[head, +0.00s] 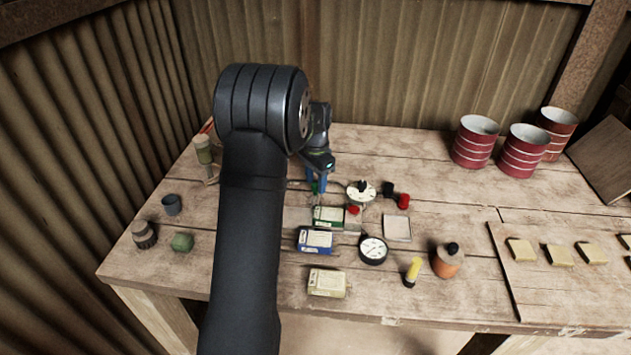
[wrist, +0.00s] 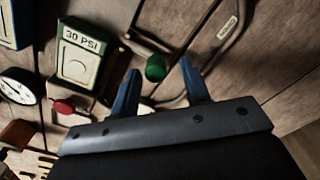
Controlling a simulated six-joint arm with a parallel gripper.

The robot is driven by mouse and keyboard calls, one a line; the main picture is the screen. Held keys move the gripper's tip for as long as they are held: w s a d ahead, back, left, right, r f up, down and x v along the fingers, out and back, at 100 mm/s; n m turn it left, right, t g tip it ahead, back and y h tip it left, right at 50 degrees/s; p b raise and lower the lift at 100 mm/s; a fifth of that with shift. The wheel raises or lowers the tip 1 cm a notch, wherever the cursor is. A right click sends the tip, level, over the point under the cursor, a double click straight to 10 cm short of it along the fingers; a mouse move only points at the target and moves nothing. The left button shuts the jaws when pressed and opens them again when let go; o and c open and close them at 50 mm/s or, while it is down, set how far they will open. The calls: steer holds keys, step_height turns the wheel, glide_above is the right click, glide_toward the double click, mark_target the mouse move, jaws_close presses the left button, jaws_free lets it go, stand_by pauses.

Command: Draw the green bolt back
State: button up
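The green bolt shows as a green knob (wrist: 155,68) on a short dark rod in the wrist view. In the head view only a small green spot (head: 314,188) of it shows below my fingers. My gripper (wrist: 160,67) has its two blue fingers apart, one on each side of the knob in the picture; I cannot tell whether they touch it. In the head view my gripper (head: 316,188) points down just behind the green box (head: 328,215). That box carries a 30 PSI label in the wrist view (wrist: 78,55).
A blue box (head: 314,240) and a cream box (head: 327,282) stand in front. A dial gauge (head: 373,249), a red knob (head: 353,209) and a shallow tray (head: 397,228) are close right. A bent metal rod (wrist: 228,45) passes near my fingers. Red cans (head: 523,150) stand back right.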

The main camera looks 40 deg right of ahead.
mark_target(315, 183)
step_height(315, 183, up, 17)
steer(key=shift+r, duration=0.2)
stand_by(0.5)
steer(key=shift+f, duration=0.1)
stand_by(0.3)
step_height(315, 183, down, 17)
steer(key=shift+f, duration=0.2)
steer(key=shift+s+a, duration=0.1)
stand_by(0.3)
steer(key=shift+r, duration=0.1)
